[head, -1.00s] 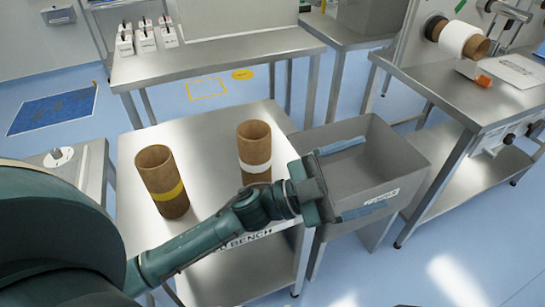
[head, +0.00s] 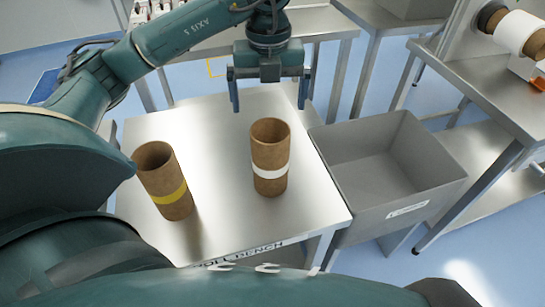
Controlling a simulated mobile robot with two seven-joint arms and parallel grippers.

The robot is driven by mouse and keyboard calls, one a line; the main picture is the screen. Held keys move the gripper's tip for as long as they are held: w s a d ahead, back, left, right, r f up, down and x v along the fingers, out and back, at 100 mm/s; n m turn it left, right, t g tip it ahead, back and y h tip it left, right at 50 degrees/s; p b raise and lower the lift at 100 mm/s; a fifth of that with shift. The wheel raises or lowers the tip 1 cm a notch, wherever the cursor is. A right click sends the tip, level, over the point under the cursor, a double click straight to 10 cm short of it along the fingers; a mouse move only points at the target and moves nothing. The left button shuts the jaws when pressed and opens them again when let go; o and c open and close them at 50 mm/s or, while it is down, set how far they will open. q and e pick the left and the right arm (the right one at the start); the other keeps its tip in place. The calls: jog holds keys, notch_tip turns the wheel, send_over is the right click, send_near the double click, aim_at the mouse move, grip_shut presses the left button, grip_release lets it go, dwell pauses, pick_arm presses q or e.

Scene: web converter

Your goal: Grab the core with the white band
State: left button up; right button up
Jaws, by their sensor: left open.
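The core with the white band (head: 270,152) is a brown cardboard tube standing upright on the steel roll bench (head: 215,125). Its white band (head: 270,171) runs round its middle. A second brown core with a yellow band (head: 163,180) stands to its left on the same bench. My left gripper (head: 268,103) is open and empty, fingers pointing down, fingertips set wide apart. In the picture it shows just above the white-banded core's top, apparently behind it; the exact distance is hard to tell. My right gripper is not in view.
A grey open bin (head: 385,175) stands right of the bench and looks empty. A steel table (head: 470,85) with a machine holding a white roll (head: 518,33) is farther right. Another steel table (head: 325,24) stands behind. The bench between the two cores is clear.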

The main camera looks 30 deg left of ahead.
aim_at(270, 137)
pick_arm(q)
notch_tip(270, 137, down, 5)
jog(key=shift+f, duration=0.2)
jog(key=shift+w+f+p, duration=0.15)
jog(key=shift+f+p, duration=0.25)
jog(key=shift+f, duration=1)
jog(key=shift+w+f+p, duration=0.1)
jog(key=shift+f+p, duration=0.3)
jog(key=shift+f, duration=0.95)
jog(key=c, duration=1.4)
